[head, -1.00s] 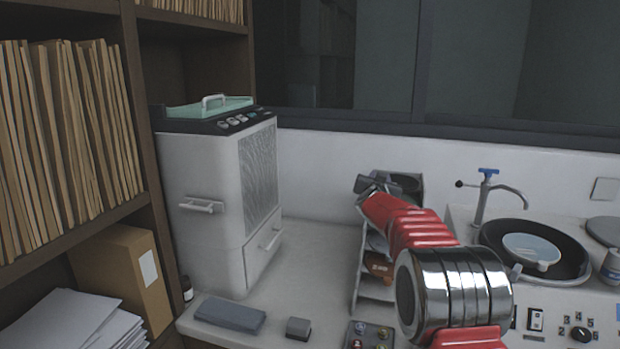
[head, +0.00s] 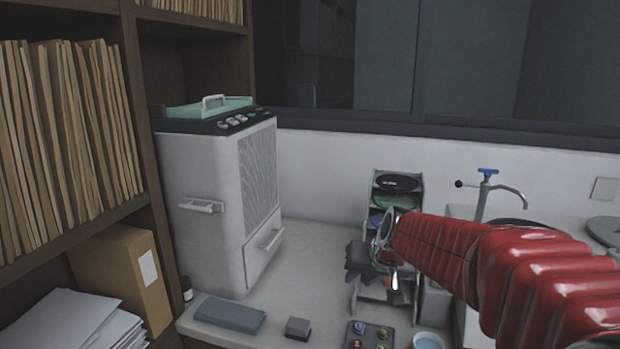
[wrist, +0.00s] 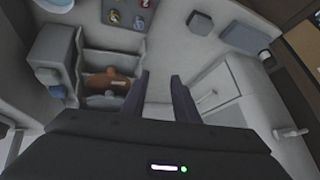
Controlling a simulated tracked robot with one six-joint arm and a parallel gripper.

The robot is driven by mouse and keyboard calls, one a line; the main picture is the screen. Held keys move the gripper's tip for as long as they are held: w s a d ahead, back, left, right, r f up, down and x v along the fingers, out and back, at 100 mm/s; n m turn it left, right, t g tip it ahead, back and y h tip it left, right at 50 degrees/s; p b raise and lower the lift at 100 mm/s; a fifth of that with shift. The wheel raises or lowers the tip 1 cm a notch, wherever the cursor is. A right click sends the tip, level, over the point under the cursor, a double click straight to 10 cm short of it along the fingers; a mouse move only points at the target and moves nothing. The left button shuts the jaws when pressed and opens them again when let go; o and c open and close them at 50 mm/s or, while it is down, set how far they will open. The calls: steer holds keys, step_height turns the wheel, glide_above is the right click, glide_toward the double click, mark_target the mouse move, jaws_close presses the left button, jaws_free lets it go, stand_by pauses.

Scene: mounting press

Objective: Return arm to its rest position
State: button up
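My red-sleeved arm reaches in from the right of the head view and runs leftward across the picture. My gripper (head: 362,260) is at its left end, in front of the small rack (head: 420,203) and above the counter. In the wrist view the two dark fingers of my gripper (wrist: 160,76) stand apart with nothing between them, so it is open and empty. The arm hides part of the rack and much of the sink unit in the head view.
A white machine (head: 200,215) with a teal tray (head: 205,107) on top stands left of my gripper. A grey block (head: 230,315), a small grey box (head: 298,328) and a tray of small coloured items (head: 369,338) lie at the counter's front. A faucet (head: 487,195) rises behind the arm.

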steer(key=s+d+h, duration=0.1)
steer(key=s+d, duration=0.1)
steer(key=s, duration=1.3)
steer(key=s+d+n+g+h, duration=0.1)
steer(key=s+d, duration=0.1)
steer(key=s, duration=1.3)
steer(key=shift+f+g, duration=0.3)
steer(key=shift+f, duration=0.05)
steer(key=shift+s, duration=0.1)
